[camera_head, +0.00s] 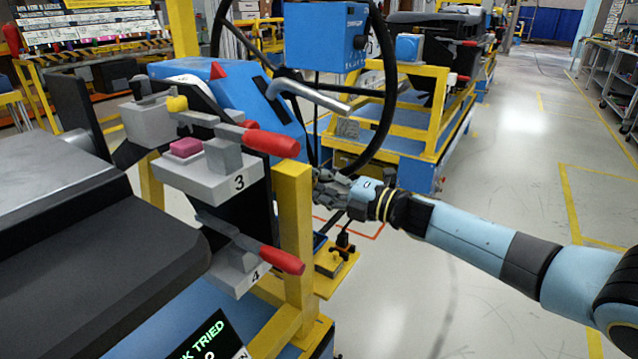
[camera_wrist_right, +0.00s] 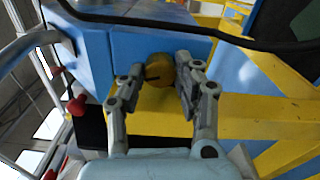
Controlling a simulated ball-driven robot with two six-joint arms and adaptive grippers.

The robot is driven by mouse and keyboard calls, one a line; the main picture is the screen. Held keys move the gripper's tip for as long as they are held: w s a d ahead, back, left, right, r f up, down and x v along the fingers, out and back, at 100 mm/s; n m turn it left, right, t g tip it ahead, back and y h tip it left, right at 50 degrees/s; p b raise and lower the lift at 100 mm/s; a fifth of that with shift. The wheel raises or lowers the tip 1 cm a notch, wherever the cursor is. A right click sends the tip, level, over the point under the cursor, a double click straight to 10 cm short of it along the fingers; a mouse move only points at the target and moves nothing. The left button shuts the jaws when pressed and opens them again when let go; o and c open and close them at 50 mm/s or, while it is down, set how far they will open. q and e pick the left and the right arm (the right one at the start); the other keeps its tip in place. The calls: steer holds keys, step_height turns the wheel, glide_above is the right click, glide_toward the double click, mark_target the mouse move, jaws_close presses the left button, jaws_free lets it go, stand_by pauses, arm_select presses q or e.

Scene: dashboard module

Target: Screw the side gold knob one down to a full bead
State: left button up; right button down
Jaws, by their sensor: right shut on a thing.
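The gold knob (camera_wrist_right: 159,71) sits on the side of a blue box (camera_wrist_right: 112,45) in the right wrist view, with a dark slot line across its face. My right gripper (camera_wrist_right: 160,75) has one finger on each side of the knob and is shut on it. In the head view my right gripper (camera_head: 328,186) reaches in from the right, behind the yellow post; the knob is hidden there. My left gripper is not in view.
A yellow post (camera_head: 296,235) stands just left of my right gripper. Clamps with red handles (camera_head: 271,141) project from the fixture marked 3 and 4. A black steering wheel (camera_head: 388,90) rises behind my gripper. The floor (camera_head: 500,150) to the right is open.

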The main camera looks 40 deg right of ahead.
steer(key=c, duration=1.2)
jaws_free()
steer(key=v, duration=1.2)
steer(key=shift+d+f, duration=0.1)
